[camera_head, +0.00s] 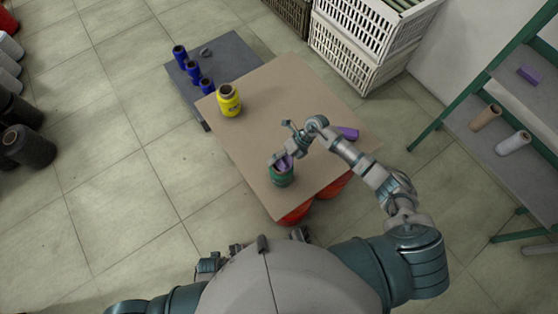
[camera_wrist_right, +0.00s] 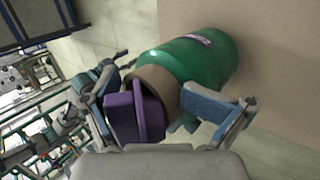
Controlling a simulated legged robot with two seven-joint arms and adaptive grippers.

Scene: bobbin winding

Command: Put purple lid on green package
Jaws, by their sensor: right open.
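The green package (camera_head: 283,178) stands upright near the table's front corner. In the right wrist view, the green package (camera_wrist_right: 205,60) shows its brown core end (camera_wrist_right: 160,80). The purple lid (camera_wrist_right: 135,112) is at that core end, with its flange against or very near it; I cannot tell whether it is fully seated. It also shows in the head view as the purple lid (camera_head: 284,162) on top of the package. My right gripper (camera_wrist_right: 165,118) is open, with its fingers on either side of the lid and core. Mechanical parts low in the head view may be my left gripper, but its fingers are unclear.
A yellow bobbin (camera_head: 229,102) stands on the brown table (camera_head: 265,95). Blue bobbins (camera_head: 193,70) stand on a grey platform (camera_head: 232,58). White crates (camera_head: 350,45) and a green-framed shelf (camera_head: 500,115) flank the right.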

